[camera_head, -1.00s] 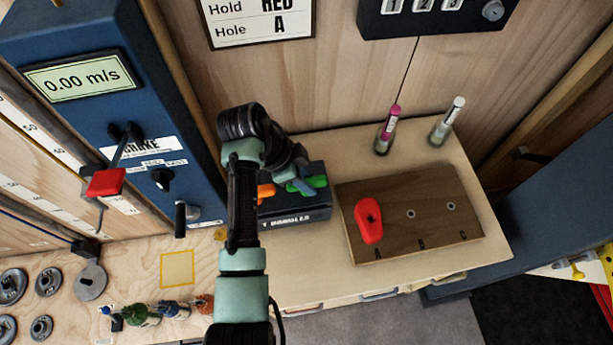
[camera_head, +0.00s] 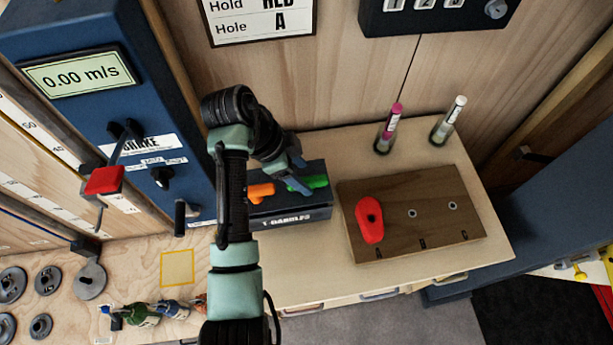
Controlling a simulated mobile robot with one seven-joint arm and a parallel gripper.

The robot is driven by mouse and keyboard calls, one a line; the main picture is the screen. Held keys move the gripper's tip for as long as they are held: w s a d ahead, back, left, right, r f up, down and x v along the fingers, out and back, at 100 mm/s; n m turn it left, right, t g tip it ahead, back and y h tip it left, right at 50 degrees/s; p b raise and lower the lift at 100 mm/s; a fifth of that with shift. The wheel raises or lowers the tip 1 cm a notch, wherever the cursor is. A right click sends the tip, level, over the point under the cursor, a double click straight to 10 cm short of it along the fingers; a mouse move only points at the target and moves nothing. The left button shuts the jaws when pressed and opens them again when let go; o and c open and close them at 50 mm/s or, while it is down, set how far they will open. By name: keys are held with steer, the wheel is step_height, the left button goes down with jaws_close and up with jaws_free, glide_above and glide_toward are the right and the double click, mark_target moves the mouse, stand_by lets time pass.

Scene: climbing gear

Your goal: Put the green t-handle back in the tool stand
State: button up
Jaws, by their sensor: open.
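The tool stand (camera_head: 290,213) is a dark box labelled T-HANDLES at the left end of the bench. The green t-handle (camera_head: 318,181) shows its grip at the right of the stand's top. An orange t-handle (camera_head: 262,191) sits in the stand left of it. My gripper (camera_head: 301,186) is over the stand, with its blue-grey fingers open right at the left end of the green handle. The fingers partly cover the green handle. Its shaft is hidden, so I cannot tell how deep it sits in the stand.
A wooden board (camera_head: 415,225) with holes A, B and C carries a red hold (camera_head: 369,220) at A. A pink-capped tube (camera_head: 390,128) and a white-capped tube (camera_head: 447,121) stand behind it. The blue brake panel (camera_head: 110,110) rises left of my arm.

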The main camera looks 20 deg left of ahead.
steer(key=p+v, duration=0.3)
steer(key=v, duration=0.6)
steer(key=shift+r, duration=0.3)
steer(key=shift+s+a, duration=0.1)
steer(key=w+d+r+n+t+y+b, duration=0.1)
steer(key=w+d+r+n+t, duration=0.15)
steer(key=w+r+t, duration=0.4)
steer(key=w+d+r+n+t+y, duration=0.1)
steer(key=w+d+r+y, duration=0.15)
steer(key=r, duration=0.65)
steer(key=w+d+r+n+t+y+b, duration=0.1)
steer(key=w+d+r+t, duration=0.3)
steer(key=w+r, duration=0.25)
steer(key=s+d+r+n+t, duration=0.2)
steer(key=s+d+r+t, duration=0.15)
steer(key=r, duration=0.55)
steer(key=s+d+r+n+t, duration=0.1)
steer(key=s+d+r+t, duration=0.25)
steer(key=r, duration=0.55)
steer(key=s+d+r+n+t, duration=0.1)
steer(key=s+r+n+t, duration=0.1)
steer(key=s+r, duration=0.3)
steer(key=s+d+r+n+t+b, duration=0.1)
steer(key=s+r+t, duration=0.3)
steer(key=s+r, duration=0.1)
steer(key=shift+s+d+r+n, duration=0.3)
steer(key=shift+s+r+n, duration=0.05)
steer(key=shift+s+r, duration=0.1)
